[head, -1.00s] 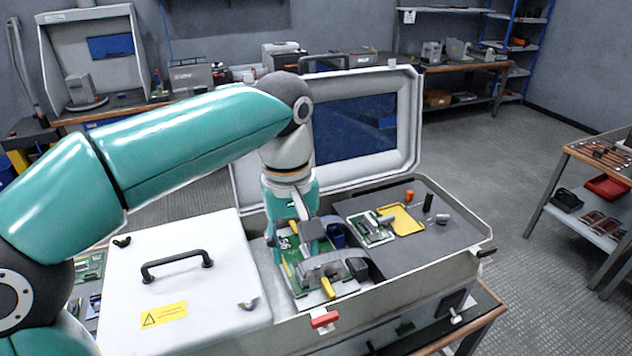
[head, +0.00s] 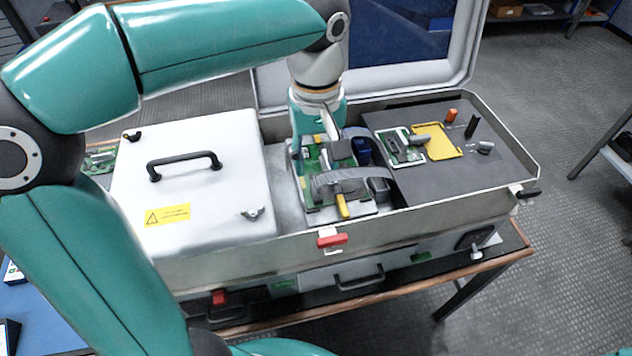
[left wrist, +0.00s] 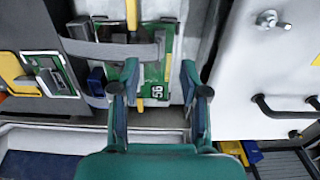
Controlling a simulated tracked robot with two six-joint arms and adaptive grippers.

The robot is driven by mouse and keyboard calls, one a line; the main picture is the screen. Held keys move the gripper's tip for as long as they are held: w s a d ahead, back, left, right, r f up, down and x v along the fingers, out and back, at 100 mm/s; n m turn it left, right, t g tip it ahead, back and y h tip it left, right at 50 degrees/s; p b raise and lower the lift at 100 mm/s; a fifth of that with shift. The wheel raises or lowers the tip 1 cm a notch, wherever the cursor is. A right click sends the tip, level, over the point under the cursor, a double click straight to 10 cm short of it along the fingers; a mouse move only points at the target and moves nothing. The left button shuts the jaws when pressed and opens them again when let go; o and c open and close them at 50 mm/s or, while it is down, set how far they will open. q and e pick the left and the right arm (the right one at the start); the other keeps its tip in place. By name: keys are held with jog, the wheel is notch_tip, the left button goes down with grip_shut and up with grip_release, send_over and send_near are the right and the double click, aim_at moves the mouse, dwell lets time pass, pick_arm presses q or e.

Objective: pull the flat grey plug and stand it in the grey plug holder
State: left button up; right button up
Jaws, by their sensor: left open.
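My left gripper (head: 316,142) is open over the green circuit board (head: 314,190) in the case's middle bay. A flat grey block (head: 341,151), perhaps the flat grey plug, sits on the board near the gripper, apart from the fingers. A wide grey curved band (head: 335,181) crosses the board. I cannot tell for sure which part is the grey plug holder; a grey piece (head: 485,147) sits on the dark panel. My right gripper is not in view.
A white cover (head: 195,195) with a black handle lies left of the bay. The dark panel (head: 490,175) at right bears a framed small board (head: 402,145), a yellow tray (head: 437,141), an orange knob (head: 451,115) and a black upright piece (head: 472,126). The raised lid stands behind.

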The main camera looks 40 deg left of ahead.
aim_at(317, 183)
pick_arm(q)
notch_tip(317, 183, down, 7)
dwell(0.3)
jog(key=shift+c, duration=0.4)
jog(key=c, duration=0.7)
grip_shut()
